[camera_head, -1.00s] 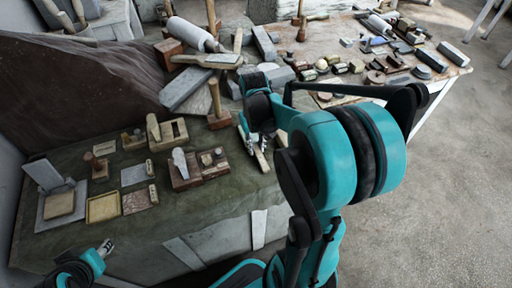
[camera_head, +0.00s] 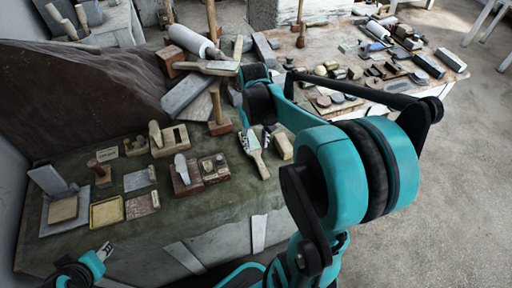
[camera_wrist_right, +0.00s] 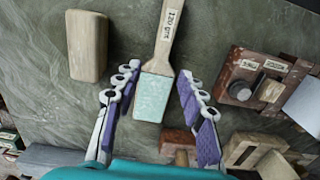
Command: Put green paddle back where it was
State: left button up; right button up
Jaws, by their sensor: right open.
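The green paddle lies flat on the green cloth-covered table. In the right wrist view its pale green pad (camera_wrist_right: 153,97) is between my right gripper's fingers, and its wooden handle (camera_wrist_right: 170,40), labelled "120 grit", points away. In the head view the handle (camera_head: 262,169) shows just past the fingertips. My right gripper (camera_wrist_right: 154,82) is open, one finger on each side of the pad, with visible gaps; it also shows in the head view (camera_head: 256,139). I cannot tell its height over the pad. My left gripper (camera_head: 104,250) is at the lower left, away from the paddle; its opening is unclear.
A tan block (camera_wrist_right: 87,46) lies left of the paddle in the wrist view. A brown wooden stand (camera_wrist_right: 262,83) with small labelled parts is to the right. A wooden mallet (camera_head: 218,112) stands behind. Bare cloth (camera_head: 225,200) lies in front.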

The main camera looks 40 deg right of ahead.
aim_at(255, 153)
notch_tip(255, 153, up, 6)
jog(key=p, duration=0.2)
jog(key=s+a+n+t, duration=0.1)
jog(key=a+t, duration=0.3)
jog(key=a, duration=0.4)
jog(key=s+a+n+t, duration=0.2)
jog(key=s+a+t, duration=0.1)
jog(key=a, duration=0.5)
jog(key=shift+s+a+n+t, duration=0.3)
jog(key=shift+s+a+t, duration=0.1)
jog(key=shift+s, duration=0.2)
jog(key=shift+f+b, duration=0.2)
jog(key=shift+b, duration=0.1)
